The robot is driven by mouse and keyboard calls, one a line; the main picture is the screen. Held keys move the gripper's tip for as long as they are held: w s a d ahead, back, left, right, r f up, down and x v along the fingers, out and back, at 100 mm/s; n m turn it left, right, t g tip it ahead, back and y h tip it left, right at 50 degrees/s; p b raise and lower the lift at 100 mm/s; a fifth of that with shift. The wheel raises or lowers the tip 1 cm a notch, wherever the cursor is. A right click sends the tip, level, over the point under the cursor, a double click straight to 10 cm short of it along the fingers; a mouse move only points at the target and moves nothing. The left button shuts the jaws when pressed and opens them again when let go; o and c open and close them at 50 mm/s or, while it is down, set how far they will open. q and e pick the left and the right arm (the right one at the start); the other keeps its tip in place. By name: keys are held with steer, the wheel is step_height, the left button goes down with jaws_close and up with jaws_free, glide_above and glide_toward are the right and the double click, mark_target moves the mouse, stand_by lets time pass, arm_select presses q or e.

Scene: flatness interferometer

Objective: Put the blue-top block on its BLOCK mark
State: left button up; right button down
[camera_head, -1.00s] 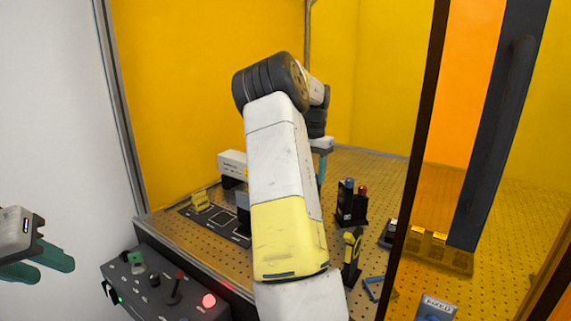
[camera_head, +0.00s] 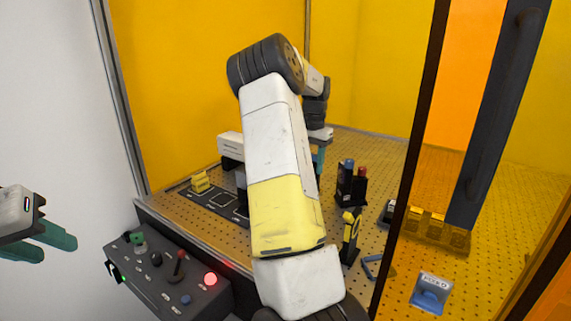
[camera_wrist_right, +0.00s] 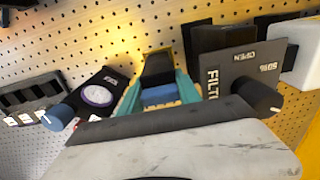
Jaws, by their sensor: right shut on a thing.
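My right gripper (camera_wrist_right: 160,98) is shut on the blue-top block (camera_wrist_right: 160,93), whose blue top shows between the teal fingers in the right wrist view. In the head view my right gripper (camera_head: 319,150) is mostly hidden behind my right arm. A dark plate (camera_head: 216,200) with white outlined marks lies on the perforated bench, left of that arm. Its lettering is too small to read, and the arm covers its right part. My left gripper (camera_head: 48,242) is empty and open at the far left, outside the bench.
A control box (camera_head: 165,275) with knobs and a red light stands at the bench's front. A yellow block (camera_head: 200,183) and a white-topped device (camera_head: 231,146) are near the plate. A black holder (camera_head: 351,185) and yellow-black stand (camera_head: 351,235) are right of the arm. A dark frame post (camera_head: 408,170) rises there.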

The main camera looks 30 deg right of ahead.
steer(key=shift+r, duration=3.15)
